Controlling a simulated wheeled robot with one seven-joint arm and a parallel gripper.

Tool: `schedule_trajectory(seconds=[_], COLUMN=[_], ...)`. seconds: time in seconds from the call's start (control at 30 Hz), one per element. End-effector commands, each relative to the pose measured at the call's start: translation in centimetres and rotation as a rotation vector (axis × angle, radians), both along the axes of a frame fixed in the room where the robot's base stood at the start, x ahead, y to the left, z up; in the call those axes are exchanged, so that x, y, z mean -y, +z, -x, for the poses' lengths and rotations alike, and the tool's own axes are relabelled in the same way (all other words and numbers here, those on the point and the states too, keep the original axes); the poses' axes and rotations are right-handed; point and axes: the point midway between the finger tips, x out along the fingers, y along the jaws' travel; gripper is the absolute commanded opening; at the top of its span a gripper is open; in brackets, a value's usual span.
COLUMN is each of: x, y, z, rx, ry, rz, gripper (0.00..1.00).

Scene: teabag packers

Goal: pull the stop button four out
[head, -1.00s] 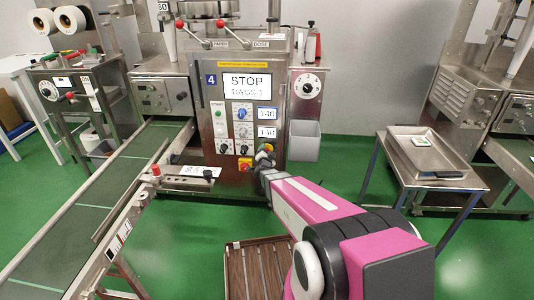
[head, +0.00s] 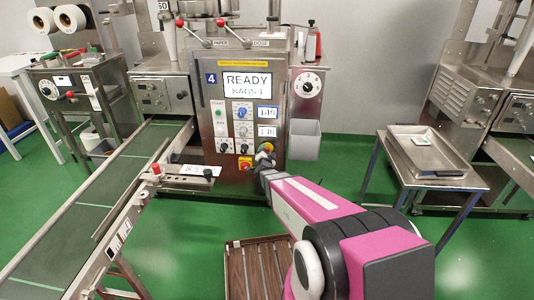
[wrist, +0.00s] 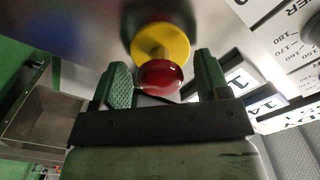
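The stop button four shows in the wrist view as a red mushroom head (wrist: 160,78) on a yellow collar (wrist: 162,44), fixed to the metal panel of machine 4. In the head view my gripper (head: 264,158) is at the lower right of the panel and hides most of the button. The display (head: 247,85) of machine 4 reads READY, with a second line below.
A red and yellow switch (head: 244,164) sits just left of my gripper, below small black knobs. A grey bin (head: 304,140) hangs to the right of the panel. A conveyor (head: 100,190) runs on the left. A steel side table (head: 430,160) stands at the right.

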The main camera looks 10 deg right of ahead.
Motion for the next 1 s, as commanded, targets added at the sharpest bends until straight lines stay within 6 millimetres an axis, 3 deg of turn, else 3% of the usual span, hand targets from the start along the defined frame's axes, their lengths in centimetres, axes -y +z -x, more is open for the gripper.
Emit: schedule_trajectory(seconds=[0.37, 0.8, 1.0], x=[-0.3, -2.2, -2.8], y=[0.1, 0.1, 0.1], z=[1.2, 8.6, 10.4], rx=[0.000, -0.001, 0.000], ry=[0.000, 0.001, 0.000], rz=[0.000, 0.000, 0.000], gripper=[0.69, 0.69, 0.69])
